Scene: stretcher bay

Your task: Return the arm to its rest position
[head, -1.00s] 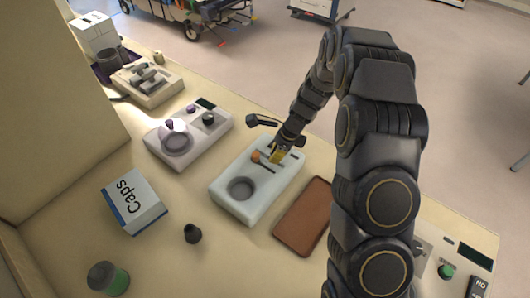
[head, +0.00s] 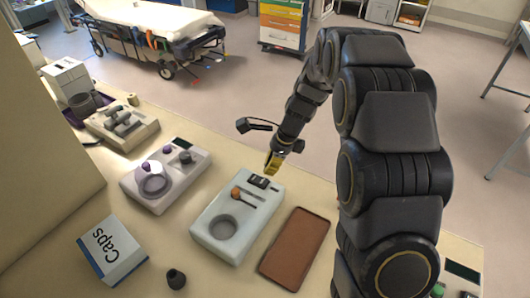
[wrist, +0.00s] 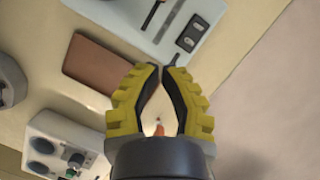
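My arm (head: 385,150) rises along the right of the head view and bends down over the bench. My gripper (head: 272,170), with yellow fingers, hangs above the far end of a pale device with a round well (head: 215,245). In the wrist view my gripper (wrist: 161,70) has its fingertips together, with a narrow gap between the fingers lower down. No held object shows at the tips. A small reddish thing shows in that gap; I cannot tell what it is. A stick with an orange-brown end (head: 236,191) lies on the pale device.
A brown tray (head: 295,248) lies right of the device. Open floor (head: 240,100) lies beyond the bench, with a stretcher (head: 150,25) at the back.

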